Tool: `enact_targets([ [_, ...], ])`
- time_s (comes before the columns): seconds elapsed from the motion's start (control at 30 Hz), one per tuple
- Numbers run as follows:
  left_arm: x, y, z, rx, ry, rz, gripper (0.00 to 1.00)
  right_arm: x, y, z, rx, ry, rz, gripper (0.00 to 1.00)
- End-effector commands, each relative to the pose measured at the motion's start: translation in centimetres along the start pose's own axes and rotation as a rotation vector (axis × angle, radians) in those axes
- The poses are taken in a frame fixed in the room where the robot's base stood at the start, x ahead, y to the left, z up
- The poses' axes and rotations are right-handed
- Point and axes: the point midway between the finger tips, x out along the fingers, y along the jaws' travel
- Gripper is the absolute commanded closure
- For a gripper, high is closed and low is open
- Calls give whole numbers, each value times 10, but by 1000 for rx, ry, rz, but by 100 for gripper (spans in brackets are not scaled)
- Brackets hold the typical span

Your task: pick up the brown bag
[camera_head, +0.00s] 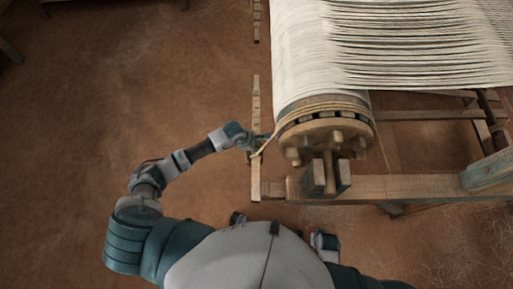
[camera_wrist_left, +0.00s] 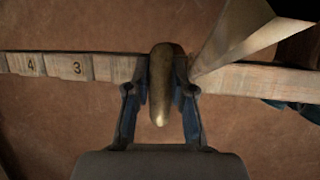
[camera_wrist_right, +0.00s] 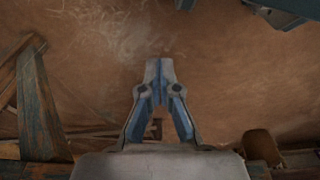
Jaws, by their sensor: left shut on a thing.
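In the head view my left gripper (camera_head: 262,141) is beside the left end of the loom's beam, over the numbered wooden strip; the bag is too small to make out there. My right gripper (camera_wrist_right: 158,66) is shut with its fingertips together and nothing visible between them.
The loom's warp beam (camera_head: 326,138) with pale threads stands at the right, above a wooden frame rail (camera_head: 405,187). The numbered strip (camera_head: 256,100) runs along the loom.

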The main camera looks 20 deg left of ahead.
Motion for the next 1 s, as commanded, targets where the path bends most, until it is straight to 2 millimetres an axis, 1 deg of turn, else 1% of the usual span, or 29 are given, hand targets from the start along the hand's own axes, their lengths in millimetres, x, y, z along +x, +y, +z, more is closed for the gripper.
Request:
enact_targets([
  [0.03, -6, 4, 4, 2, -6, 7, 100, 0, 0, 0, 0, 1, 1, 100],
  [0.4, -31, 8, 14, 3, -10, 8, 100, 9, 2, 2, -2, -1, 4, 100],
  [0.43, -33, 8, 13, 3, -9, 7, 100, 10, 2, 3, -2, -2, 4, 100],
  [0.67, -40, -1, -3, 2, -10, 7, 100, 11, 2, 4, -3, -2, 3, 100],
  [0.77, -44, -6, -13, 1, -8, 6, 100, 11, 2, 4, -3, -1, 3, 100],
  [0.87, -51, -13, -26, 1, -7, 7, 100, 11, 2, 5, -3, -1, 3, 100],
  [1.0, -64, -26, -52, 2, -6, 5, 100, 12, 1, 6, -3, -4, 2, 100],
])
